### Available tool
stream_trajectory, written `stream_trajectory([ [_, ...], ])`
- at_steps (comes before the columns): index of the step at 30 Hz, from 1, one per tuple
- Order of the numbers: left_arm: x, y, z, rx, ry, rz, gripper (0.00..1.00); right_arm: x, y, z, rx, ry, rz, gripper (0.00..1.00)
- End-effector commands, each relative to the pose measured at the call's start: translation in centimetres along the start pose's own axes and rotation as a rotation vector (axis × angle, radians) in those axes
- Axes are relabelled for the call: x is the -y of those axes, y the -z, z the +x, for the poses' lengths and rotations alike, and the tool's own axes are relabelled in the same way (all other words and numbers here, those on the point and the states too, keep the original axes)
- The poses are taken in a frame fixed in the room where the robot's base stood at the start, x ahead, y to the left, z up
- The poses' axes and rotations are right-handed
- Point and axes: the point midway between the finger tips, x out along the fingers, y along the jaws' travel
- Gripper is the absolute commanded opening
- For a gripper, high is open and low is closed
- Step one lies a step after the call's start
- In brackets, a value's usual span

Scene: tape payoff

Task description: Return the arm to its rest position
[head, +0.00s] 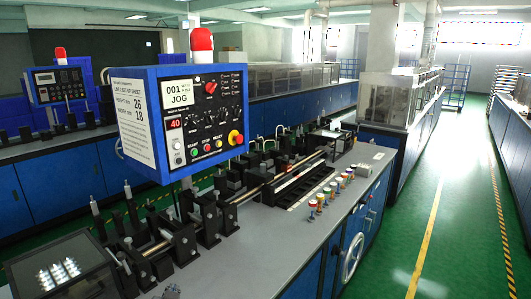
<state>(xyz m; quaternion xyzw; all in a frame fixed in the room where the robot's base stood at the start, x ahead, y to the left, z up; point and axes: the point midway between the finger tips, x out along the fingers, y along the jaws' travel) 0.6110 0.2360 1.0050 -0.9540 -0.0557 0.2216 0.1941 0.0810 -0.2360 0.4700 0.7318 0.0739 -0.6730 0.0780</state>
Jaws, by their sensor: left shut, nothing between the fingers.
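Only a small part of my left gripper (171,291) seems to show, at the bottom edge of the head view, left of centre. It is shut and empty, low in front of the near end of the machine bench. Most of it and its arm are cut off or hard to make out. My right gripper is not in view.
A blue control panel (205,118) reading JOG, with a red lamp on top, stands above the bench (262,238). Black guide blocks (180,243) line the bench. Several coloured knobs (330,190) stand along its right side. The green aisle (445,215) at the right is clear.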

Motion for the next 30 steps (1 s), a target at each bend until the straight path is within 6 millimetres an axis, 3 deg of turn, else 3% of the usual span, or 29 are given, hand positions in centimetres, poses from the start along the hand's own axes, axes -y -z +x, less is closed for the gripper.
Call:
stream_trajectory([
  [1,-1.0,-3.7,-2.0,0.083,-0.038,-0.019,0.0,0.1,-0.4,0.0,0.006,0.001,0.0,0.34],
  [3,-2.2,-8.0,-5.1,0.193,-0.092,-0.047,0.0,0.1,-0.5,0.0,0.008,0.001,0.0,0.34],
  [6,-3.6,-12.8,-9.4,0.332,-0.162,-0.073,0.0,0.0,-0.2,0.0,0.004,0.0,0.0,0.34],
  [9,-4.5,-16.0,-13.2,0.437,-0.22,-0.087,0.0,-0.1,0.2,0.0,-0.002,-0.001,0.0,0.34],
  [15,-5.6,-20.0,-19.2,0.588,-0.306,-0.101,0.0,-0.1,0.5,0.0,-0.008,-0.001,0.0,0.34],
  [24,-6.4,-23.4,-27.1,0.762,-0.414,-0.105,0.0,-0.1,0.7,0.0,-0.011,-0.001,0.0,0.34],
  [30,-8.2,-26.2,-24.4,0.776,-0.417,-0.101,0.0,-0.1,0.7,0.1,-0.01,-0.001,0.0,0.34],
])
